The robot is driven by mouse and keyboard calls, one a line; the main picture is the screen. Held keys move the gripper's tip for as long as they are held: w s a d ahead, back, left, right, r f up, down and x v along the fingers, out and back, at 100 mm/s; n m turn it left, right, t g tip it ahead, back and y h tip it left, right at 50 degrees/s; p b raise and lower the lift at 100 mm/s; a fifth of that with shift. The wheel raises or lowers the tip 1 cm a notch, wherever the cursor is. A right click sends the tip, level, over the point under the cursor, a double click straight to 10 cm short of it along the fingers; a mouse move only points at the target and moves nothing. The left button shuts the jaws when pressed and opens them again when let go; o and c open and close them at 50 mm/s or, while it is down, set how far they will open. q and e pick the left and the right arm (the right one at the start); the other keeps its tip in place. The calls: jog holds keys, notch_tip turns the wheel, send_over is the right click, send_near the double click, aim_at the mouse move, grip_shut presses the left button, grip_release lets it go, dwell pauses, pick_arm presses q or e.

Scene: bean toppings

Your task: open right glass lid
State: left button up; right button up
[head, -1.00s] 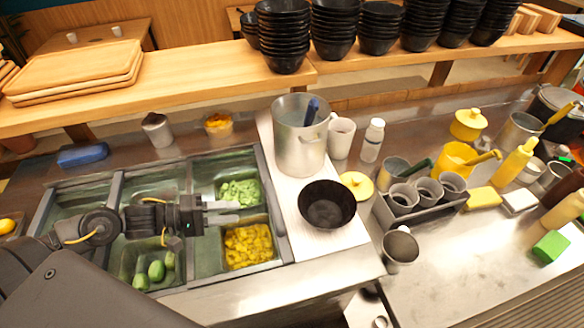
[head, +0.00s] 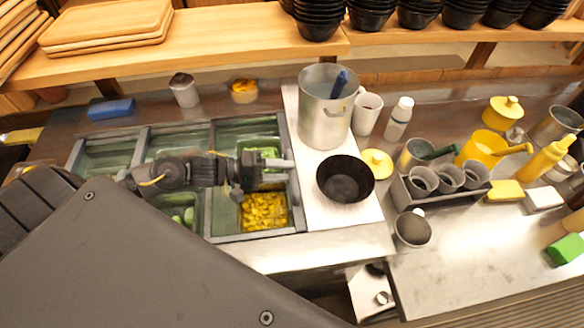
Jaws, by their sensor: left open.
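The topping station (head: 255,238) is a grey metal frame with several greenish, glassy compartments. Its right column shows chopped green topping (head: 268,152) at the back and yellow topping (head: 264,211) at the front. I cannot clearly make out the right glass lid's edge or handle; no raised lid shows. My left gripper (head: 279,171) is over this right column, between the two toppings. Its fingers are apart and empty, pointing right, with tips near the frame's right edge. It hides part of the divider and the green topping. I cannot tell whether it touches anything. My right gripper is out of view.
A white board right of the station holds a steel pot (head: 324,112) and a black bowl (head: 346,182). A grey rack with cups (head: 447,178) stands farther right. A shelf with black bowls runs behind. The front right counter is mostly clear.

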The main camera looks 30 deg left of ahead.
pick_arm(q)
jog(key=shift+x, duration=1.45)
grip_shut()
